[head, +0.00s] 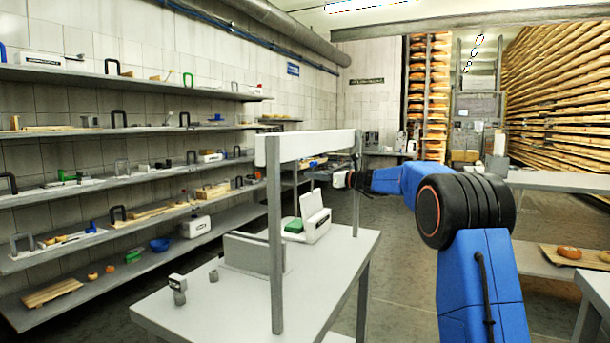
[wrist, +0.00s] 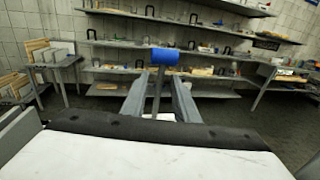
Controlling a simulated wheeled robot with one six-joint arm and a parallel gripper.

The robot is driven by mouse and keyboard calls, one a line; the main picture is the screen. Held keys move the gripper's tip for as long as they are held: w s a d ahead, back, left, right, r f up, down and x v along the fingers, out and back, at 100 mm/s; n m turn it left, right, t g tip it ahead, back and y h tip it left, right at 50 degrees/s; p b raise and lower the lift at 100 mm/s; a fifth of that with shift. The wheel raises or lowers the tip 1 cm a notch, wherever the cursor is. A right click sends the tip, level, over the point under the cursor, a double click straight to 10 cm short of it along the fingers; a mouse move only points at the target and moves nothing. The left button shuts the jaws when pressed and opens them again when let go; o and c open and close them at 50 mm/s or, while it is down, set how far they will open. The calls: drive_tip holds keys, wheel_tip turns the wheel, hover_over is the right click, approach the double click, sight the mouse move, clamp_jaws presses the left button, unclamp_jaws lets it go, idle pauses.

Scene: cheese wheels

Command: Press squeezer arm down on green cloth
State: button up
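The squeezer (head: 318,228) is a white box with a raised white panel, standing on the grey table. The green cloth (head: 293,226) lies at its left side; the wrist view does not show it. A thin grey arm with a blue handle (wrist: 165,57) stands upright, slightly tilted, in the wrist view. In the head view a small blue end (head: 313,163) shows just left of my gripper (head: 326,178). In the wrist view my gripper (wrist: 161,80) is open, with the rod seen between its fingers. I cannot tell whether they touch it.
A white beam on grey posts (head: 274,240) spans the table (head: 230,310) close to my arm. A grey upright plate (head: 250,252) and small grey weights (head: 179,290) stand at left. Shelves with many tools (head: 120,130) line the left wall. The table front is clear.

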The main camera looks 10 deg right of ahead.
drive_tip(key=shift+x, duration=2.6)
clamp_jaws()
